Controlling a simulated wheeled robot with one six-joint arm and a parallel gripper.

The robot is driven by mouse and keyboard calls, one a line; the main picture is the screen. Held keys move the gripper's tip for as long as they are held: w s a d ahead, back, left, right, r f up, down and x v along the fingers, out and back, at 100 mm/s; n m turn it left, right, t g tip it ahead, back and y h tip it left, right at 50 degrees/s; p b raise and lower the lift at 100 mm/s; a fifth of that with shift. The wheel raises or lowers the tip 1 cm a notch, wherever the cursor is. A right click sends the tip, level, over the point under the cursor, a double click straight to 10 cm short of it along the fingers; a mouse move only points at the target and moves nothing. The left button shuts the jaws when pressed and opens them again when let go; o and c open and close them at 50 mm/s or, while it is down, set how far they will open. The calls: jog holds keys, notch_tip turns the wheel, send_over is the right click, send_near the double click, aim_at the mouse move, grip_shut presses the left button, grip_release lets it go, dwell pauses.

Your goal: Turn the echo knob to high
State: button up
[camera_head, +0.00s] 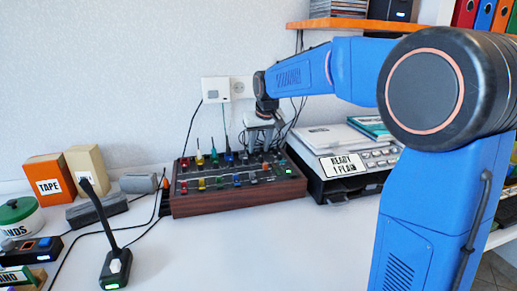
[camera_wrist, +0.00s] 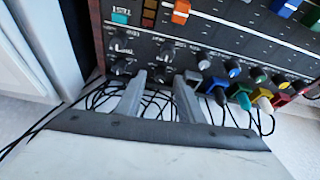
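The mixer (camera_head: 235,199) is a wood-sided black panel with coloured sliders and knobs on the table against the wall. In the wrist view several small black knobs sit on the panel (camera_wrist: 205,48), including an upper left knob (camera_wrist: 121,43), a lower left knob (camera_wrist: 121,67) and an upper right knob (camera_wrist: 165,50). Their labels are too small to read, so I cannot tell which is the echo knob. My gripper (camera_wrist: 160,78) is open, its fingertips apart on either side of a lower right knob. Contact cannot be told. In the head view my gripper (camera_head: 262,120) is above the mixer's back right.
Cable plugs (camera_wrist: 240,99) and loose black cables crowd the mixer's back edge. A printer-like machine (camera_head: 345,170) stands close on the right. A desk microphone (camera_head: 115,262) and boxes (camera_head: 52,182) stand left. The table front is clear.

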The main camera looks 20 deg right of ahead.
jog(key=shift+w+f, duration=0.3)
jog(key=shift+f, duration=0.35)
jog(key=shift+c, duration=0.7)
grip_shut()
jog(key=shift+a+m+h, duration=0.1)
jog(key=shift+m+h, duration=0.35)
jog(key=shift+m, duration=0.75)
jog(key=shift+a+m+h, duration=0.1)
jog(key=shift+m+h, duration=0.35)
jog(key=shift+m, duration=0.75)
